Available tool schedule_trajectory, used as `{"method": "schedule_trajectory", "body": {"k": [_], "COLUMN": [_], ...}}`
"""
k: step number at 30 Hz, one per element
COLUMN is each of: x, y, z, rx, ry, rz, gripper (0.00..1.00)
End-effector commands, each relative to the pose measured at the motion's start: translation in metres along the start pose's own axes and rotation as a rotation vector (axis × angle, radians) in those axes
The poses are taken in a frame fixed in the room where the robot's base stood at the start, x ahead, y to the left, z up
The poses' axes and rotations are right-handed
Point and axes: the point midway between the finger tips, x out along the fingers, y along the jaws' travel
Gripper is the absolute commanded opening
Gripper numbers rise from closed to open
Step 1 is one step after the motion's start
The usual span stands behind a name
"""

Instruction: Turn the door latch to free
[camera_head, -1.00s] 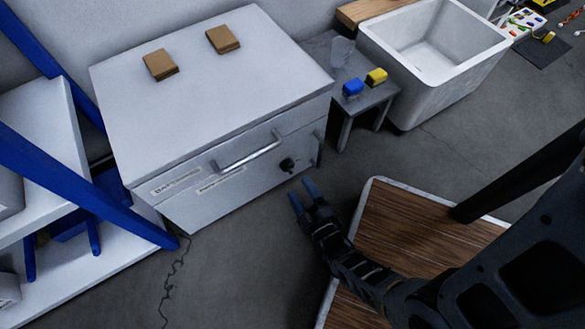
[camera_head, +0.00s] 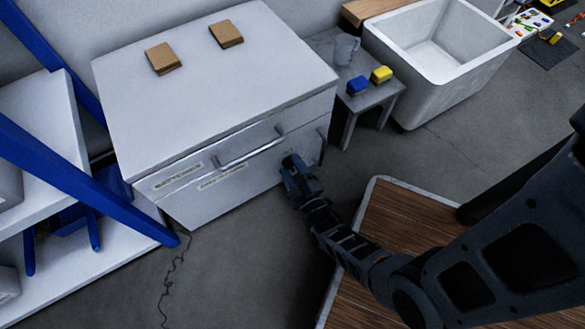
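The white cabinet (camera_head: 150,118) has a front door with a horizontal metal bar handle (camera_head: 250,150) and printed labels. The dark round latch on the door front, right of and below the bar handle, is now hidden behind my gripper. My gripper (camera_head: 291,163) is at the cabinet front, pointing at the door where the latch sits. Its fingertips are largely hidden, so I cannot tell whether they are open, shut or touching the latch. A short upright handle (camera_head: 322,143) is at the right end of the cabinet front.
Two brown blocks (camera_head: 163,58) lie on the cabinet top. A small grey table (camera_head: 375,103) with a blue block (camera_head: 357,85) and a yellow block (camera_head: 381,74) stands right of the cabinet, beside a white basin (camera_head: 410,80). A blue-framed shelf (camera_head: 70,170) stands left.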

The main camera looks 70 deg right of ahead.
Motion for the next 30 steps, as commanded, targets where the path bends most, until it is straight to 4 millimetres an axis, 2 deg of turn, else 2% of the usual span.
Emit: {"method": "schedule_trajectory", "body": {"k": [1,14,23,30], "x": [-0.0001,-0.0003,-0.0005,-0.0006], "y": [0.0,-0.0004,-0.0008,-0.0003], "z": [-0.0001,-0.0001,-0.0011,-0.0017], "rx": [0.0,0.0,0.042,0.184], "ry": [0.0,0.0,0.001,-0.006], "rz": [0.0,-0.001,-0.006,-0.019], "gripper": [0.53,0.13,0.13,0.13]}}
